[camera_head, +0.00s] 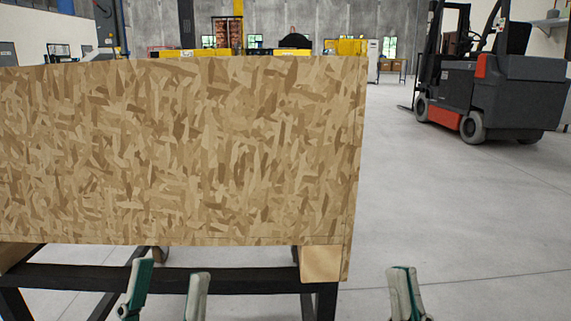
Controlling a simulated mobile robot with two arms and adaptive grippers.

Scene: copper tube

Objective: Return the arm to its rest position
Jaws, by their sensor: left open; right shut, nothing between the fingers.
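My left gripper (168,283) is at the bottom of the head view, left of centre. Its two fingers are spread apart with nothing between them, and they show in front of the wooden crate's lower edge and dark stand. My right gripper (403,285) is at the bottom, right of centre, in front of bare floor. Its fingers are together and it holds nothing. Only the finger ends of both grippers show; the arms are out of frame. No copper tube is visible.
A large chipboard crate (185,150) fills the left and middle, on a dark metal stand (225,280) with a wooden block (321,263) under its right corner. A forklift (490,85) stands at the back right. The grey floor (450,210) right of the crate is clear.

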